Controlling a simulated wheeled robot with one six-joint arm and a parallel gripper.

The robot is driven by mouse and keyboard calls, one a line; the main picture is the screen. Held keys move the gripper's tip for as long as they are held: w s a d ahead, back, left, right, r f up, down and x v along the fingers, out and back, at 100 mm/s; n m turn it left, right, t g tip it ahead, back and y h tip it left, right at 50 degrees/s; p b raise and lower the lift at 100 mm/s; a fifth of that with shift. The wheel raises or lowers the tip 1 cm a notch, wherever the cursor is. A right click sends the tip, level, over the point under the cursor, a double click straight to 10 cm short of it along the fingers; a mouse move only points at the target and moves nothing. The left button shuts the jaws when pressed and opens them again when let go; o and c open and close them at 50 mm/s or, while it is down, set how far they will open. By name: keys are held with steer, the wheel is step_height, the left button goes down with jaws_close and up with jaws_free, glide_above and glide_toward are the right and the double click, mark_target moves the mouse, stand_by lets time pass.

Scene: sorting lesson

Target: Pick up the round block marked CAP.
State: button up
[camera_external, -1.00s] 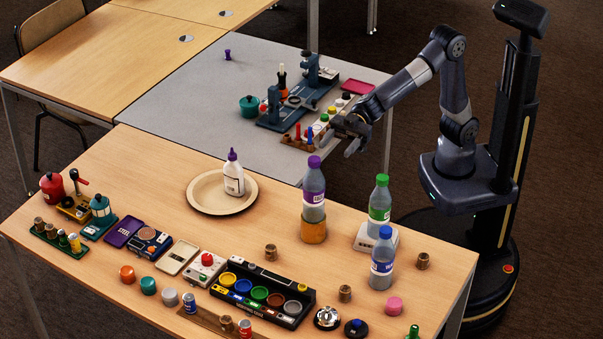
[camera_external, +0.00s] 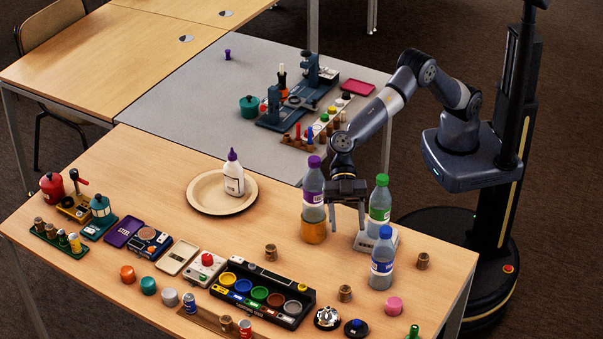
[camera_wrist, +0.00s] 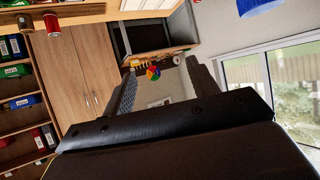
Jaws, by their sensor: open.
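Several round blocks lie on the wooden table: an orange one (camera_external: 127,274), a teal one (camera_external: 148,286), a grey one (camera_external: 169,298) and a pink one (camera_external: 393,305). No CAP marking is readable on any of them, so I cannot tell which is marked. My gripper (camera_external: 348,218) is open and empty in the external view. It points down at the table's right side, between the purple-capped bottle (camera_external: 313,192) and the green-capped bottle (camera_external: 380,203). In the wrist view the open fingers (camera_wrist: 160,74) frame only the distant room.
A blue-capped bottle (camera_external: 382,262) stands in front of my gripper. A black tray of coloured pots (camera_external: 300,322), a silver bell (camera_external: 327,318) and small brown barrels (camera_external: 345,294) are nearby.

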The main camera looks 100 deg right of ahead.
glide_toward(345, 287)
steer(key=x, duration=0.5)
steer(key=shift+a+r, duration=0.15)
steer(key=shift+w+a+f, duration=0.15)
steer(key=shift+a+f, duration=0.6)
steer(key=shift+f, duration=0.05)
steer(key=shift+w+a+f, duration=0.15)
steer(key=shift+a+f, duration=0.1)
steer(key=shift+a, duration=0.3)
steer(key=c, duration=1.1)
